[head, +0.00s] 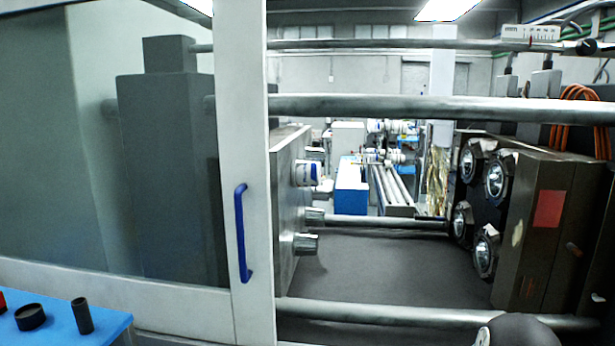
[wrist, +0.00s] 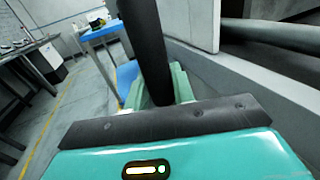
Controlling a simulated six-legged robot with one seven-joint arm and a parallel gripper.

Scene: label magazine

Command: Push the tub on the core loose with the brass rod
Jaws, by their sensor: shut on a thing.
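A white tub with blue markings (head: 306,173) sits on an upper core on the left mould plate (head: 287,220). Bare metal cores (head: 305,243) stick out below it. My gripper (wrist: 160,92) is shut on a thick dark rod (wrist: 148,35) in the wrist view. The rod looks nearly black there; no brass colour shows. It runs up out of the picture, so its far end is hidden. My gripper is not visible in the head view, and the tub is not visible in the wrist view. The rod and tub do not appear together in either view.
A sliding guard door with a blue handle (head: 243,232) covers the left side. Steel tie bars (head: 430,108) cross the opening. The right mould half (head: 540,225) carries several round cavities. A blue table (head: 65,328) at lower left holds a black ring (head: 30,317) and a black cylinder (head: 82,315).

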